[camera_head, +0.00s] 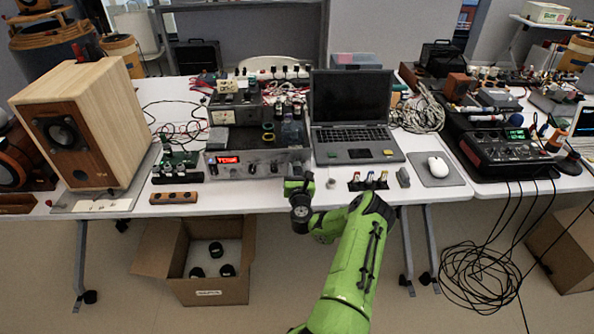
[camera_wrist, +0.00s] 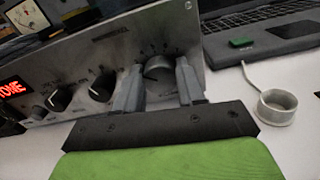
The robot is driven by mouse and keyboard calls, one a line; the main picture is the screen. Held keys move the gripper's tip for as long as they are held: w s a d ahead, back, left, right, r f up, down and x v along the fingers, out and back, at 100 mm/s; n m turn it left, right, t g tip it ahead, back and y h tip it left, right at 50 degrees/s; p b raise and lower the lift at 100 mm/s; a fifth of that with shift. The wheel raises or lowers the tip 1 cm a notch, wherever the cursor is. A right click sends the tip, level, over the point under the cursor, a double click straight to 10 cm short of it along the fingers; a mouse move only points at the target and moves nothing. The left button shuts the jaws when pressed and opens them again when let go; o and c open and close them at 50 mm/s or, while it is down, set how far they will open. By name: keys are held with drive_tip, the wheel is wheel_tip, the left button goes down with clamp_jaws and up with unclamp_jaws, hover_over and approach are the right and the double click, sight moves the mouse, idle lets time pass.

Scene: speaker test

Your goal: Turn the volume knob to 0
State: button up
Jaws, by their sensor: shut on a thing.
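The amplifier (camera_head: 232,170) has a silver front panel with a red lit display (camera_head: 228,160), and it stands near the table's front edge. In the wrist view its panel (camera_wrist: 118,45) carries a row of dark knobs. My gripper (camera_wrist: 160,72) is shut on this knob, one finger on each side. The fingers hide the knob's sides, and its pointer cannot be made out. In the head view my gripper (camera_head: 298,186) is at the panel's right end, where it hides the knob.
An open laptop (camera_head: 352,118) stands right of the amplifier. A small grey ring-shaped part (camera_wrist: 276,106) lies on the white table beside my gripper. A wooden speaker (camera_head: 85,125) stands at the left. An open cardboard box (camera_head: 208,288) is on the floor below.

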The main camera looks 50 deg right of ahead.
drive_tip(key=c, duration=0.3)
drive_tip(key=shift+n, duration=0.3)
drive_tip(key=n, duration=0.3)
drive_tip(key=n+b, duration=0.1)
drive_tip(key=n, duration=0.3)
drive_tip(key=shift+w+a, duration=0.1)
drive_tip(key=n+b, duration=0.1)
drive_tip(key=n, duration=0.2)
drive_tip(key=shift+f+n, duration=0.1)
drive_tip(key=shift+n, duration=0.2)
drive_tip(key=n+b, duration=0.1)
drive_tip(key=n, duration=0.3)
drive_tip(key=shift+a+f+n, duration=0.1)
drive_tip(key=shift+n, duration=0.3)
